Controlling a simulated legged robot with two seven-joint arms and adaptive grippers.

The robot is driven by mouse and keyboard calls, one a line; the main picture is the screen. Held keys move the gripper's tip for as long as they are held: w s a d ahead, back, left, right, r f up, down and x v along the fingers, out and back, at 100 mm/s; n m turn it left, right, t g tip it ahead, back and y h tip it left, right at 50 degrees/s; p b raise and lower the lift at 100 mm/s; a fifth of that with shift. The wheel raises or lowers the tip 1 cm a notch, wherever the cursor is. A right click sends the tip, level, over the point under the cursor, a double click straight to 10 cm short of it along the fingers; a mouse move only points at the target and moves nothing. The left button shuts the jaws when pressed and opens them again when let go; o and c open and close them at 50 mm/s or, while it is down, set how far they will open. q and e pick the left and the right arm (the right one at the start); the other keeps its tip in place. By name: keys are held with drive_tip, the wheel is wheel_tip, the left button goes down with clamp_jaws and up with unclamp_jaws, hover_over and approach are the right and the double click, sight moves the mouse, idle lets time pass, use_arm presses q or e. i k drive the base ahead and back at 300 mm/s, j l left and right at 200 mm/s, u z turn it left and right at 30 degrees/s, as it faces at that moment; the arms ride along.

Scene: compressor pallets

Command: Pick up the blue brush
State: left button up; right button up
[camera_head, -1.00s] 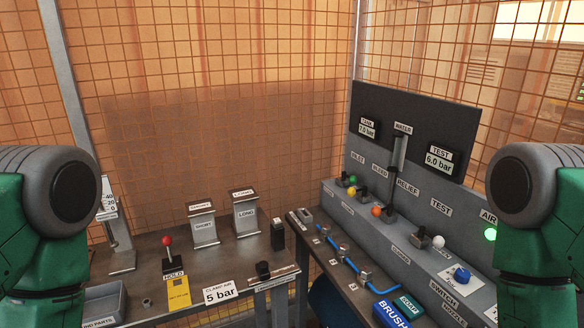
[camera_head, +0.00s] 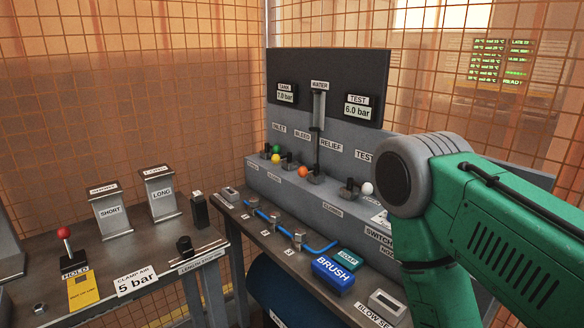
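The blue brush (camera_head: 333,274) lies on the right-hand bench at the lower centre-right of the head view. It is a blue block with a white "BRUSH" label on its face. A green and grey arm of mine stands at the right, beside the brush and apart from it in the picture. Neither gripper is in the frame, so I cannot see their fingers.
A teal "SOAP" block (camera_head: 348,256) sits just behind the brush. A blue hose (camera_head: 268,217) runs through small clamps to its left. A "BLOW" box (camera_head: 386,304) lies in front. The valve panel (camera_head: 312,196) stands behind. The left bench (camera_head: 150,250) holds the HOLD lever (camera_head: 65,236) and gauge stands.

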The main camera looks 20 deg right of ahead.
sight(338, 280)
drive_tip(key=z, duration=0.9)
